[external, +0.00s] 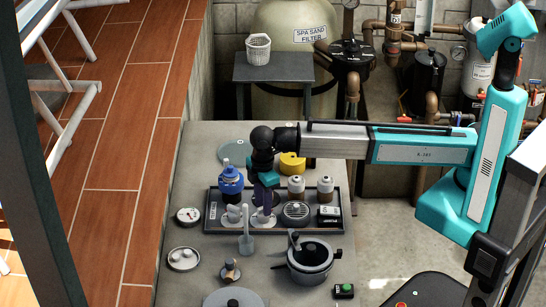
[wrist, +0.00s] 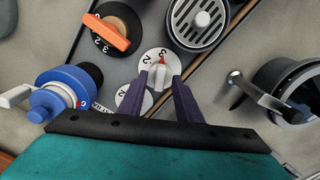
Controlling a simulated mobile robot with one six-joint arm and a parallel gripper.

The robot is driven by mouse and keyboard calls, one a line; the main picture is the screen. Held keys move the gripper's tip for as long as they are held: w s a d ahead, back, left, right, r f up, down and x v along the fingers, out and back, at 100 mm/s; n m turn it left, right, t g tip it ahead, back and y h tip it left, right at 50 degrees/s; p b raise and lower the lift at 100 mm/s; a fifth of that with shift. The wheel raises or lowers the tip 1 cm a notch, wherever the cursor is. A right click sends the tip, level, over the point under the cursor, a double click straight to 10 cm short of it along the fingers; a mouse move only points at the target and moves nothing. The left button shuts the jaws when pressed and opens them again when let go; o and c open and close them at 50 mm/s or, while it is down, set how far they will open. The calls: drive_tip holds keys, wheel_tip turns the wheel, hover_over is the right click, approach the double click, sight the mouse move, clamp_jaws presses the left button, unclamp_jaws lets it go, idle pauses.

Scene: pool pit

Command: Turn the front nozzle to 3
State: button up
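Two white nozzle dials sit on a dark tray (external: 216,222). One nozzle (wrist: 160,88) has a pale knob with a red pointer tip, which points toward the top of its numbered dial in the wrist view. In the external view my gripper (external: 264,203) points down over the tray.
A blue valve (external: 231,182) stands close behind the dials. A black dial with an orange handle (wrist: 107,35) and a round grate (external: 295,212) are nearby. A pot (external: 311,261) with a lever stands in front of the tray. A yellow object (external: 292,163) lies behind.

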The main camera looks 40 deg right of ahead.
wheel_tip(320, 180, up, 14)
drive_tip(key=b, duration=0.3)
drive_tip(key=shift+f, duration=0.25)
idle(0.3)
idle(0.6)
